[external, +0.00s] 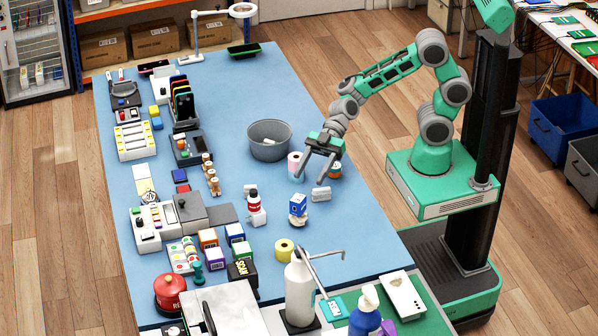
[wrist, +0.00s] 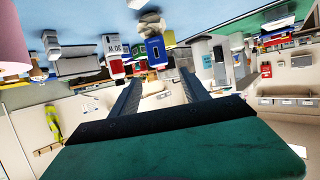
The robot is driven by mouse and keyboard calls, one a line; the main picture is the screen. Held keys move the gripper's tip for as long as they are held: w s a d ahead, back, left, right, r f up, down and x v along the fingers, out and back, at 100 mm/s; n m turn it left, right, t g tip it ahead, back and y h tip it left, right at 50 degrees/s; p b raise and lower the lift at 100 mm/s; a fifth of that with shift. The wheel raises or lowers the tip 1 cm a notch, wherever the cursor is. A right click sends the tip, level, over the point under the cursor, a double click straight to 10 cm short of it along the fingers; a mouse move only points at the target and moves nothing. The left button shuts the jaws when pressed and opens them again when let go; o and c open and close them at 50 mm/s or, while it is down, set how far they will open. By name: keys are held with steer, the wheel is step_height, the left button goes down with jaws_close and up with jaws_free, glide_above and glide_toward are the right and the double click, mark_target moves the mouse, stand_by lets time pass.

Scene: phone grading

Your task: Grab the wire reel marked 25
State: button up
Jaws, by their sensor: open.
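Several reels that look like wire reels stand on the blue work table (external: 215,85). In the wrist view the scene is upside down; a pink round shape (wrist: 12,35) at the left edge may be the pink reel.
A grey bin (external: 269,140) stands behind the pink reel. Boxes and tools crowd the left side.

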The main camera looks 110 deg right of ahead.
steer(key=shift+o, duration=0.6)
steer(key=shift+o, duration=0.9)
